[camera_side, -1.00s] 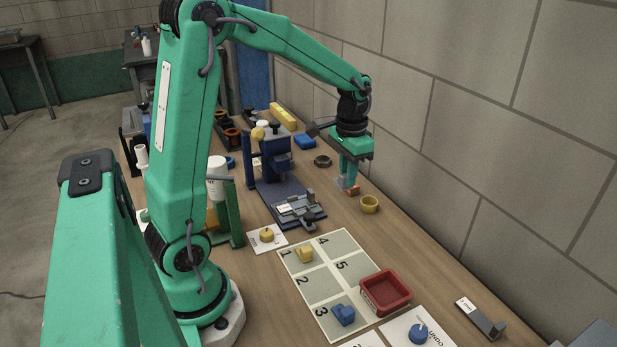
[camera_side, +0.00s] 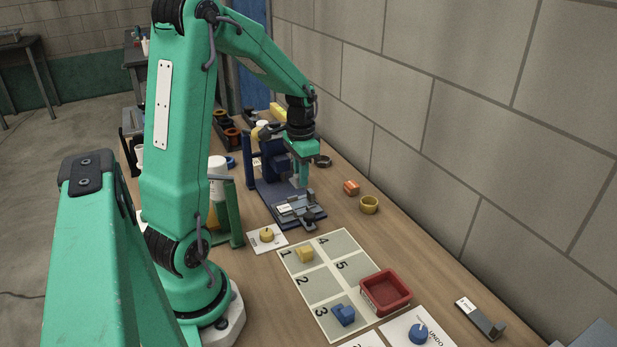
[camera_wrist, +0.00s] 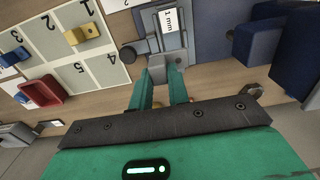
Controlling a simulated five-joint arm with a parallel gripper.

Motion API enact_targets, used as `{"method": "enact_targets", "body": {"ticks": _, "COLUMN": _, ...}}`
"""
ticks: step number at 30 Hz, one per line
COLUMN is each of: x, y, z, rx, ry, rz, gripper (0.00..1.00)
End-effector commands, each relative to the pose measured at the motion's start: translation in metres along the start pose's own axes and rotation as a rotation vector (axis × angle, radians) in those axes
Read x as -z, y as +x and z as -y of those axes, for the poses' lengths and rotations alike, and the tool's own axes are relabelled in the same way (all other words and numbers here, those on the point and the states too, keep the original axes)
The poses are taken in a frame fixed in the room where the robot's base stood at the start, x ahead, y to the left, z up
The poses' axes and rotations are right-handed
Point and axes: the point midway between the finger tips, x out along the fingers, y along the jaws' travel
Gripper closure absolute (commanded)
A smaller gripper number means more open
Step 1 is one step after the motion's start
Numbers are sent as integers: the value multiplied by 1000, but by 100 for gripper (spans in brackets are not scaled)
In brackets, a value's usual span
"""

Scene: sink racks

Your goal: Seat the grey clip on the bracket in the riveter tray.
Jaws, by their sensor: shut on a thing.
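My gripper (camera_side: 302,182) is over the riveter tray, fingers pointing down. In the wrist view my gripper (camera_wrist: 162,80) has its two green fingers close together, shut on the small grey clip (camera_wrist: 163,62) at their tips. The clip is hard to tell from the grey metal behind it. The riveter tray (camera_side: 290,210) is grey, on the dark blue base of the riveter (camera_side: 272,165), and carries a "1 mm" label (camera_wrist: 168,20). The grey bracket (camera_side: 311,197) stands on the tray's right side. I cannot tell whether clip and bracket touch.
An orange block (camera_side: 351,187) and a yellow ring (camera_side: 369,204) lie on the table to the right. The numbered mat (camera_side: 335,262) with yellow and blue pieces and the red bin (camera_side: 386,291) are in front. A green stand (camera_side: 231,212) is left of the riveter.

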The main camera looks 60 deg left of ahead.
Motion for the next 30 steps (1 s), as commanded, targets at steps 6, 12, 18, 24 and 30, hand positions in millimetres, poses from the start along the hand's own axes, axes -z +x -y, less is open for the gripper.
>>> {"method": "enact_targets", "body": {"ticks": 6, "x": 0, "y": 7, "z": 0, "rx": 0, "ry": 0, "rz": 1, "gripper": 100}}
{"method": "enact_targets", "body": {"ticks": 12, "x": 0, "y": 19, "z": -1, "rx": -1, "ry": 0, "rz": 2, "gripper": 100}}
{"method": "enact_targets", "body": {"ticks": 18, "x": 0, "y": 31, "z": 0, "rx": -1, "ry": 0, "rz": 2, "gripper": 100}}
{"method": "enact_targets", "body": {"ticks": 24, "x": 0, "y": 40, "z": 0, "rx": 0, "ry": 0, "rz": 0, "gripper": 100}}
{"method": "enact_targets", "body": {"ticks": 30, "x": 0, "y": 43, "z": 0, "rx": 0, "ry": 0, "rz": 0, "gripper": 100}}
